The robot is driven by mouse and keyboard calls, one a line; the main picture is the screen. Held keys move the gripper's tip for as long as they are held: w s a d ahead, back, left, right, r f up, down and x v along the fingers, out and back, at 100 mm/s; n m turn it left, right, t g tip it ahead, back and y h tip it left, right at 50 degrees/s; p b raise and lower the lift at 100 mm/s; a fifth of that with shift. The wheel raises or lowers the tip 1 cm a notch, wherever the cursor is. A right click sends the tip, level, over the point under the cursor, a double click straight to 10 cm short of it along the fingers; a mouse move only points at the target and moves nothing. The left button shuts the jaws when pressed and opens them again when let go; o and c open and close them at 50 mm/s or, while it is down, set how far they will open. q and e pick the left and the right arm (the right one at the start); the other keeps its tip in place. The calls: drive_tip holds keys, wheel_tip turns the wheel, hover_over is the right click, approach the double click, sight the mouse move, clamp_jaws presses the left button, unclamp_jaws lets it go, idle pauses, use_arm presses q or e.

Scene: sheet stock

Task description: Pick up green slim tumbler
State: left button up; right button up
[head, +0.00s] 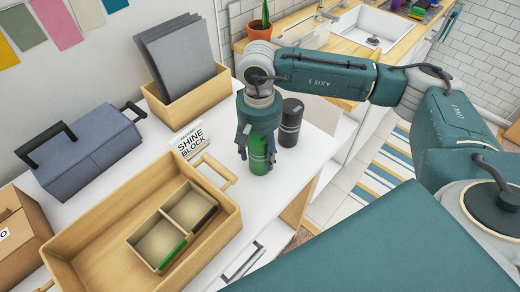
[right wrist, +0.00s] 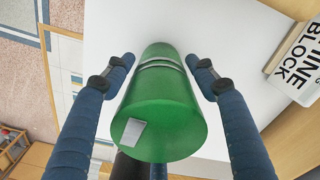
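The green slim tumbler (head: 259,158) stands upright on the white counter near its front edge. In the right wrist view the tumbler (right wrist: 158,110) fills the middle, with a pale rectangular mark on its top. My right gripper (head: 257,150) points down over it from above. In the right wrist view its fingers (right wrist: 160,62) reach down on either side of the tumbler, with a visible gap on both sides. The gripper is open and not closed on it. My left gripper is not in view.
A black tumbler (head: 290,122) stands close behind and right of the green one. A SHINE BLOCK sign (head: 190,138) and a wooden tray (head: 225,222) with a divided box (head: 150,240) lie to the left. A grey toolbox (head: 88,155) stands farther left.

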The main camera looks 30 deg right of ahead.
drive_tip(key=c, duration=0.8)
drive_tip(key=shift+c, duration=0.2)
drive_tip(key=shift+r, duration=0.2)
